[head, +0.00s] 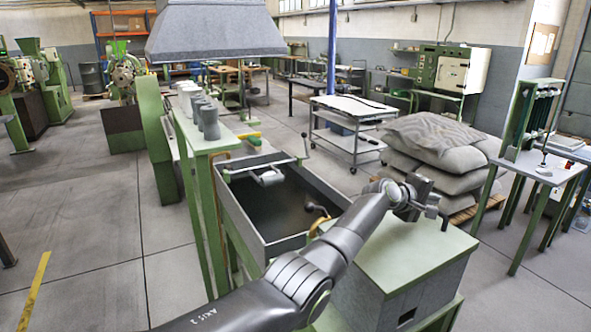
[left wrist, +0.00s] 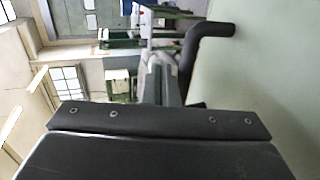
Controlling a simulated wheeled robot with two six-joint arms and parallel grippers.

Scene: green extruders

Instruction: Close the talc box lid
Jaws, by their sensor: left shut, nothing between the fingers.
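The talc box (head: 412,290) is a grey box at the front right of the head view. Its pale green lid (head: 400,262) appears to lie flat across the top, with no gap that I can make out; my arm hides part of the far left edge. A small black handle (head: 445,224) stands up near the lid's right side. In the left wrist view the lid (left wrist: 270,80) fills the right, with the bent black handle (left wrist: 208,42) beside the fingers. My left gripper (head: 431,207) is shut and empty, just above the lid near the handle. My right gripper is out of view.
An open dark trough (head: 270,205) adjoins the box on the left. Grey sacks (head: 440,150) are stacked on a pallet behind. A green table (head: 540,170) with a rack stands at the right. Floor is free between box and table.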

